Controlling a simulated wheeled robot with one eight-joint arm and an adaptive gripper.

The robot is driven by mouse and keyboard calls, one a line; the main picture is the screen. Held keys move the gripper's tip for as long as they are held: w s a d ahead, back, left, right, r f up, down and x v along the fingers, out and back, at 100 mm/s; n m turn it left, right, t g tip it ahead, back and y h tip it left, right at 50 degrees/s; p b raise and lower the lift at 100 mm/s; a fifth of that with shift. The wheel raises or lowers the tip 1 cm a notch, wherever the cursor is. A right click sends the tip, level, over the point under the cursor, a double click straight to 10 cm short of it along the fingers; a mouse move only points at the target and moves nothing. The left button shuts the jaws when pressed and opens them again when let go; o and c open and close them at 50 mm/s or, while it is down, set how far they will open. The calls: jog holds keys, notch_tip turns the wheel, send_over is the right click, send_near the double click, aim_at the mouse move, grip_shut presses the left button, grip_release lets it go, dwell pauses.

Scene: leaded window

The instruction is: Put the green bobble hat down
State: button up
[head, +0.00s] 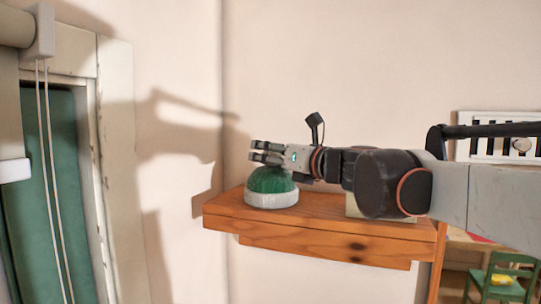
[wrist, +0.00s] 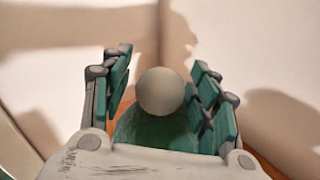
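The green bobble hat (head: 272,181) with a white brim sits upright on the wooden shelf (head: 322,226), near its left end. Its brim appears to rest on the shelf top. My gripper (head: 257,151) is level, just above the hat's crown, pointing left. In the wrist view the pale round bobble (wrist: 161,91) lies between the two fingers of my gripper (wrist: 162,57), with a small gap showing on each side. The green knit (wrist: 150,130) shows below the bobble. In the head view the fingers hide the bobble.
A pale box-like object (head: 354,205) stands on the shelf, partly hidden behind my arm. A window frame with a green blind (head: 50,190) is at the left. A white slatted panel (head: 480,148) hangs on the right wall. A green chair (head: 500,278) is at lower right.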

jog(key=shift+r, duration=0.15)
jog(key=b+v, duration=0.2)
jog(key=v, duration=1)
